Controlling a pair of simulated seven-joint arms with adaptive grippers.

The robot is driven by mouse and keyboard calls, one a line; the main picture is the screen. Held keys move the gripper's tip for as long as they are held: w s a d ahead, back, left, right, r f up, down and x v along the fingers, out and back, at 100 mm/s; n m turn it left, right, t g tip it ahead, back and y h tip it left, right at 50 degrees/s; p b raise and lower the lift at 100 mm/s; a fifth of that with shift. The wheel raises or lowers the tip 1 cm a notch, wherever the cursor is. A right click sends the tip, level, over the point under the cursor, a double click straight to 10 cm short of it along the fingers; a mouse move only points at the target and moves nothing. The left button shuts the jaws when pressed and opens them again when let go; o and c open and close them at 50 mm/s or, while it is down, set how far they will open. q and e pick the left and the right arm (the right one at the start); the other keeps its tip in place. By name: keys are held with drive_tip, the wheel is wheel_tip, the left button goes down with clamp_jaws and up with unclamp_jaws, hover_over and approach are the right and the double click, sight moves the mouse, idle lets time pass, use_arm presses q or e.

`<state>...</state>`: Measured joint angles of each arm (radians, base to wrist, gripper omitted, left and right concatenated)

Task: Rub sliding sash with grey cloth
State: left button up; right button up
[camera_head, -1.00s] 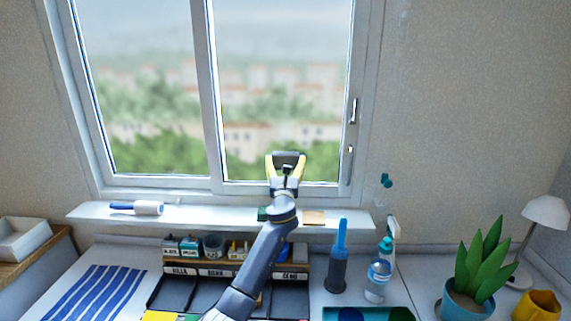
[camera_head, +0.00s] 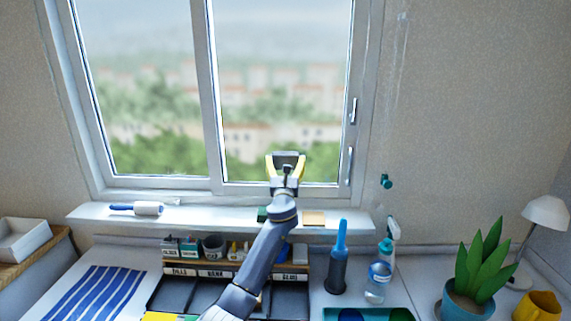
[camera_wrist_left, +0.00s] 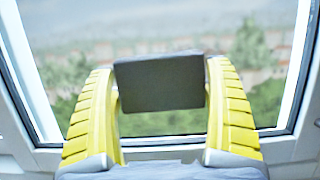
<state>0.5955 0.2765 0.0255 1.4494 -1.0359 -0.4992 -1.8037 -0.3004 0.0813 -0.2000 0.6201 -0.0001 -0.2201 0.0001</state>
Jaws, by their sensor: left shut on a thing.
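The window's right-hand sash (camera_head: 352,60), with handles on its right stile, appears to be the sliding sash. My left gripper (camera_head: 286,157) is in front of its lower part, above the sill. It is shut on a flat dark grey piece (camera_head: 289,154), which looks like the grey cloth. In the left wrist view the dark grey piece (camera_wrist_left: 160,82) sits between the yellow fingertips, with the glass behind it. I cannot tell whether it touches the glass. My right gripper is not in view.
The white sill (camera_head: 90,212) holds a blue-handled roller (camera_head: 147,208), a green item and a tan pad (camera_head: 313,218). Below are a labelled organizer (camera_head: 210,271), a blue brush (camera_head: 340,240), a clear bottle (camera_head: 378,280), a spray bottle (camera_head: 393,229) and a potted plant (camera_head: 480,262).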

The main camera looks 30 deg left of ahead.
sight(295, 165)
use_arm(q)
drive_tip(key=shift+w+a, duration=0.2)
drive_tip(key=shift+w, duration=0.15)
drive_tip(key=shift+d, duration=0.1)
drive_tip(key=shift+w+d, duration=0.9)
drive_tip(key=shift+d, duration=0.6)
drive_tip(key=shift+w+d, duration=0.85)
drive_tip(key=shift+d, duration=0.6)
drive_tip(key=shift+w+d, duration=0.9)
drive_tip(key=shift+d, duration=0.6)
drive_tip(key=shift+r, duration=0.1)
drive_tip(key=shift+a, duration=0.15)
drive_tip(key=shift+s+a, duration=0.65)
drive_tip(key=shift+a, duration=0.3)
drive_tip(key=shift+s+a, duration=0.6)
drive_tip(key=shift+a, duration=0.35)
drive_tip(key=shift+s+a, duration=0.65)
drive_tip(key=shift+a, duration=0.3)
drive_tip(key=shift+s+a, duration=0.35)
drive_tip(key=shift+a, duration=0.45)
drive_tip(key=shift+s+a, duration=0.35)
drive_tip(key=shift+a, duration=0.4)
drive_tip(key=shift+s, duration=0.1)
